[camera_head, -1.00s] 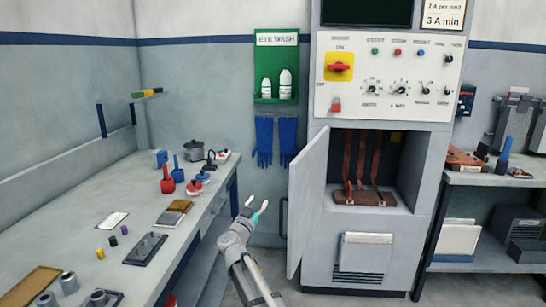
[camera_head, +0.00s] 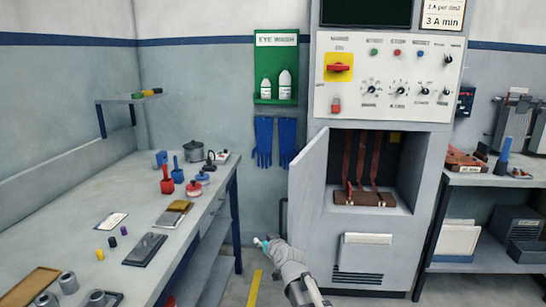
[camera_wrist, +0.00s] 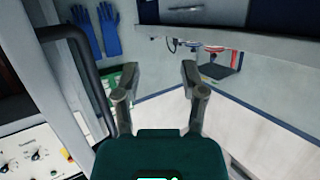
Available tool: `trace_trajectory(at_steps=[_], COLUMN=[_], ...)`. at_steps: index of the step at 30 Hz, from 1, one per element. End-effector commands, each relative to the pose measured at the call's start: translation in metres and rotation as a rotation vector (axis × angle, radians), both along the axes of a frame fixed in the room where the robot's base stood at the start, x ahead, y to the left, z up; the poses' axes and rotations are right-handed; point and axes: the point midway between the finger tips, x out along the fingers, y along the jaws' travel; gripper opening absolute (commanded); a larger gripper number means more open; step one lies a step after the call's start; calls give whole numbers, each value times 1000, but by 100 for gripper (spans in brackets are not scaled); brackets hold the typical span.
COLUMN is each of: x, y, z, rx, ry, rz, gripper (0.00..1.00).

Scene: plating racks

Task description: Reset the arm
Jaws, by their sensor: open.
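My arm reaches up from the bottom of the head view, between the workbench and the grey cabinet. My gripper (camera_head: 261,242) is at its upper left end, in the air in front of the wall below the blue gloves. In the wrist view my gripper (camera_wrist: 160,75) shows two dark fingers spread apart with nothing between them. It touches nothing that I can see.
The open cabinet door (camera_head: 307,205) stands close to the right of my arm. The workbench (camera_head: 70,215) at left holds pots, plates and tools. Blue gloves (camera_head: 264,142) hang below the green eye-wash shelf (camera_head: 262,98). Floor with a yellow line (camera_head: 254,288) is clear.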

Motion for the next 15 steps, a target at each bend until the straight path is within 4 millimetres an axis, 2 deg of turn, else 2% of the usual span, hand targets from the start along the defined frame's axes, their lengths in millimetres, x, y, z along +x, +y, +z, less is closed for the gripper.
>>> trace_trajectory(at_steps=[6,15], x=[-43,-115], y=[-34,-96], z=[-44,-96], rx=[-68,-163], ry=[258,646], rz=[29,-34], gripper=[54,54])
